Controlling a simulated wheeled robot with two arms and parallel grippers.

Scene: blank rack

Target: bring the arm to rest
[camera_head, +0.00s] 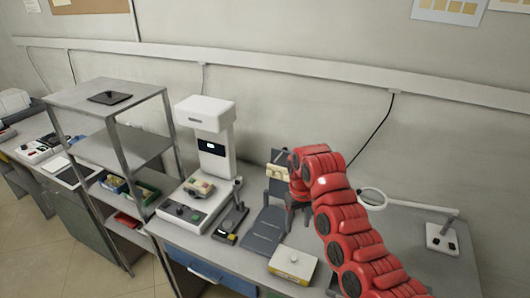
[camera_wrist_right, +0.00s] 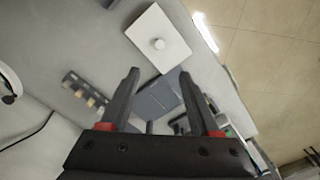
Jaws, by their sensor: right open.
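My right arm (camera_head: 338,215) is red and comes in from the lower right. It bends over the bench, with the right gripper (camera_head: 296,208) pointing down behind the elbow-like bend, partly hidden by the arm. In the right wrist view the right gripper (camera_wrist_right: 160,74) has its two dark fingers apart, with nothing held between them. Beyond the fingers are a grey plate fixture (camera_wrist_right: 155,102) and a white box with a round knob (camera_wrist_right: 165,30). My left arm and gripper are not in view.
The grey stand (camera_head: 265,230) and the white-topped box (camera_head: 293,262) are on the bench close to the arm. A white column machine (camera_head: 213,155), a magnifier lamp (camera_head: 440,238) and a metal shelf rack (camera_head: 120,150) stand around. Bare bench shows at the right.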

